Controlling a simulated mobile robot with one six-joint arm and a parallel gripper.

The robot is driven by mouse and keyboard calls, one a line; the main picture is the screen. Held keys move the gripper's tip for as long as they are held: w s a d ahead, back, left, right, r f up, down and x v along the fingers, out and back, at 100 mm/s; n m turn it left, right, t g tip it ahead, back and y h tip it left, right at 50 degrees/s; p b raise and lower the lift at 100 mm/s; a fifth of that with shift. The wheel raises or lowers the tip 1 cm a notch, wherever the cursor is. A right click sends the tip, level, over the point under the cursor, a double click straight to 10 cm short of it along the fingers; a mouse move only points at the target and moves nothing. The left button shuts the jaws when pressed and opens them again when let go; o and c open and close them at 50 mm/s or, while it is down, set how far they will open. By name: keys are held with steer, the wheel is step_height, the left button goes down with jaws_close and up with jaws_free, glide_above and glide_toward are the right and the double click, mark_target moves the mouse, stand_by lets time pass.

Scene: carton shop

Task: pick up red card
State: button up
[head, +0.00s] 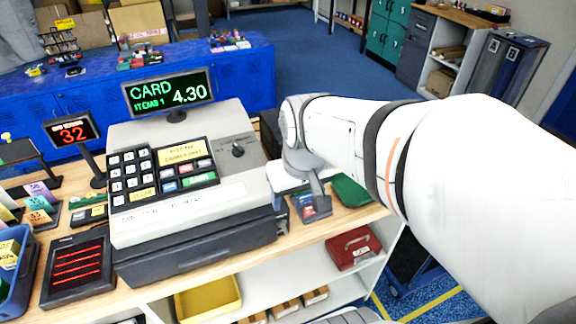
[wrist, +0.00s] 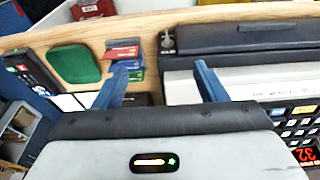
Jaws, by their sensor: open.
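A red card (wrist: 122,53) lies at the top of a small stack or holder of coloured cards on the wooden counter in the wrist view. Blue and green edges show below it. In the head view the card holder (head: 304,203) sits just right of the cash register, partly hidden by my gripper (head: 318,196). In the wrist view my gripper (wrist: 158,78) is open, with two blue fingers apart and nothing between them. The left finger overlaps the near edge of the card stack in the picture; I cannot tell whether it touches.
The cash register (head: 190,215) stands close left of my gripper, its display reading CARD 4.30. A green pad (head: 350,190) lies right of the cards; it also shows in the wrist view (wrist: 75,63). A red box (head: 353,247) sits on the shelf below.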

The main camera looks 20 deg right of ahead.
mark_target(317, 215)
steer(key=o, duration=0.7)
steer(key=w+d+f+g, duration=0.1)
steer(key=w+d+f, duration=0.5)
steer(key=f, duration=0.1)
steer(key=w+d+f+g, duration=0.1)
steer(key=w+d+f, duration=0.2)
steer(key=shift+f+g+b, duration=0.3)
steer(key=shift+f+b, duration=0.05)
steer(key=shift+f, duration=0.05)
steer(key=shift+w+d+f, duration=0.1)
steer(key=shift+d+f, duration=0.1)
steer(key=shift+f, duration=0.05)
steer(key=shift+d+f+p, duration=0.2)
steer(key=shift+f+p, duration=0.2)
steer(key=shift+f, duration=1.5)
steer(key=shift+d+f+p, duration=0.15)
steer(key=shift+f+p, duration=0.2)
steer(key=shift+f, duration=1.55)
